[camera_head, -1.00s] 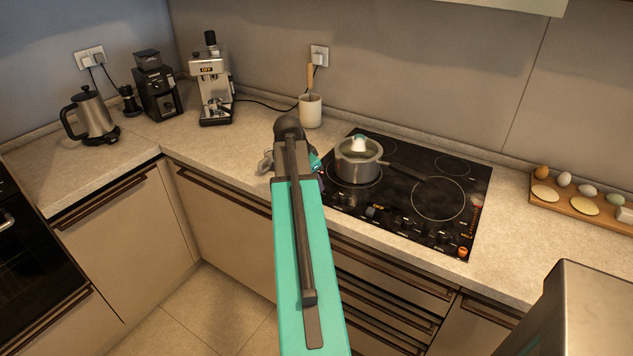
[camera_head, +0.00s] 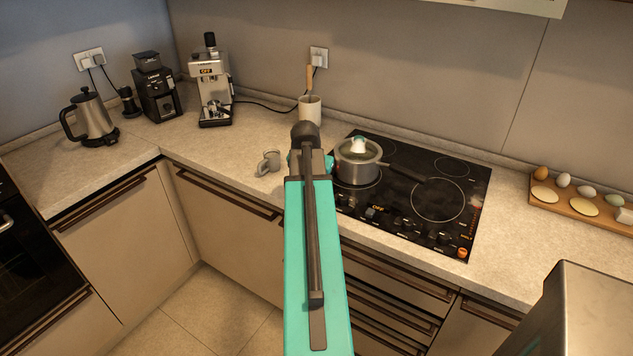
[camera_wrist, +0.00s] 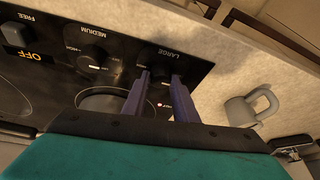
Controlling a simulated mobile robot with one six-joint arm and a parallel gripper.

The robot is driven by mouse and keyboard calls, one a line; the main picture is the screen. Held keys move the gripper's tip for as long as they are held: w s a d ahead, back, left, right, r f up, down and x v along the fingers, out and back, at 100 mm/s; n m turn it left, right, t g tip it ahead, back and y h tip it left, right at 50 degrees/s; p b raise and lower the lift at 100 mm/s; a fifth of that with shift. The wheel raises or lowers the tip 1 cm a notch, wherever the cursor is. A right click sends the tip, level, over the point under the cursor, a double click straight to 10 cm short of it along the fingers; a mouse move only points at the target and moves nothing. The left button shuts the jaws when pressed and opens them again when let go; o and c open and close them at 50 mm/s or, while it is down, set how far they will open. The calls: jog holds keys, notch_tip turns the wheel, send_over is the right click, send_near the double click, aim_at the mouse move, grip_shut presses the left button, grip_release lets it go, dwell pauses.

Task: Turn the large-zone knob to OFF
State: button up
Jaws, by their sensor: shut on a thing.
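The large-zone knob (camera_wrist: 161,79) is dark and sits by the LARGE label on the black glass cooktop. It shows in the wrist view between the two purple fingers of my gripper (camera_wrist: 162,76). The fingertips are at its sides, shut on it. Its pointer is too dark and covered to read. In the head view my teal arm hides the gripper and this knob. The medium-zone knob (camera_wrist: 91,62) stands to its left in the wrist view. An orange OFF display (camera_wrist: 22,54) is lit farther left. The cooktop (camera_head: 462,190) also shows in the head view.
A steel pot (camera_head: 357,168) stands on the cooktop near my arm, its handle pointing right. A grey mug (camera_head: 268,162) stands on the counter left of my arm. A utensil crock (camera_head: 310,109) stands behind. A tray of eggs (camera_head: 544,205) is far right.

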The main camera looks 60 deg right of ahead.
jog(key=shift+a+f, duration=0.15)
jog(key=o, duration=1)
jog(key=shift+o, duration=0.2)
jog(key=shift+r, duration=0.2)
jog(key=b+v, duration=0.2)
jog(key=v, duration=1.1)
jog(key=shift+r, duration=0.25)
jog(key=shift+s, duration=0.1)
